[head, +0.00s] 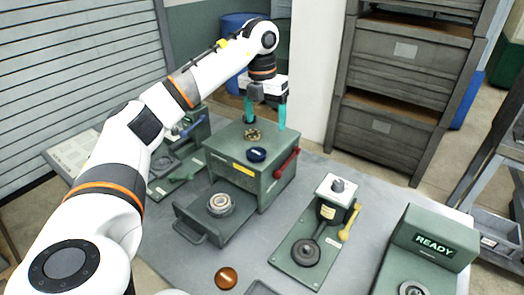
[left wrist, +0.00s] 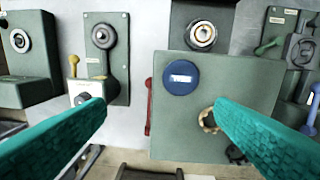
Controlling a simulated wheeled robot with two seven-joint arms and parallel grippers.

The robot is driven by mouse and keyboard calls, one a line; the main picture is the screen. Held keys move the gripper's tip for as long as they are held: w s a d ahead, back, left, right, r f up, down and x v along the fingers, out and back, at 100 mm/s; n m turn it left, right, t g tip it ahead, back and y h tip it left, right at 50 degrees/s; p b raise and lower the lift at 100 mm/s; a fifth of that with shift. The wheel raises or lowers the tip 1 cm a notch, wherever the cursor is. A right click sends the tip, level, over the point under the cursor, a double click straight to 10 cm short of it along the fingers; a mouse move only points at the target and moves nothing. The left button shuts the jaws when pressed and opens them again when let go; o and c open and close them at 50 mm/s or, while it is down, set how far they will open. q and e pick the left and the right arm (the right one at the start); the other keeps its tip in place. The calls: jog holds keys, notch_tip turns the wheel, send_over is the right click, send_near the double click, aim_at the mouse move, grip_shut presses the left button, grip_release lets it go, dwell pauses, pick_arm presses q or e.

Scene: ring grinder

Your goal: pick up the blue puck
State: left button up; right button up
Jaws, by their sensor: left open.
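The blue puck (head: 257,154) lies on top of a green box (head: 225,155), near its front edge. In the left wrist view the blue puck (left wrist: 181,80) is round with a white label and lies just beyond the fingertips. My left gripper (head: 266,120) is open and empty, with teal fingers pointing down above the back of the box. In the left wrist view the open fingers (left wrist: 160,106) frame the near side of the box top. My right gripper is not in view.
A brass ring (head: 252,134) lies on the box behind the puck. A red lever (head: 287,164) is on the box's right side. An open drawer (head: 185,232) in front holds a metal ring (head: 220,204). A machine with a yellow lever (head: 349,222) stands to the right.

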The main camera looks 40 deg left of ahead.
pick_arm(q)
jog(key=s+a, duration=0.1)
jog(key=a, duration=0.1)
jog(key=p, duration=0.2)
send_over(256, 152)
jog(key=shift+n+y, duration=0.3)
notch_tip(256, 152, down, 5)
jog(key=shift+d, duration=0.15)
notch_tip(256, 152, down, 6)
jog(key=shift+r+p, duration=0.1)
jog(key=shift+p, duration=1)
jog(key=c, duration=1.1)
jog(key=shift+r, duration=0.15)
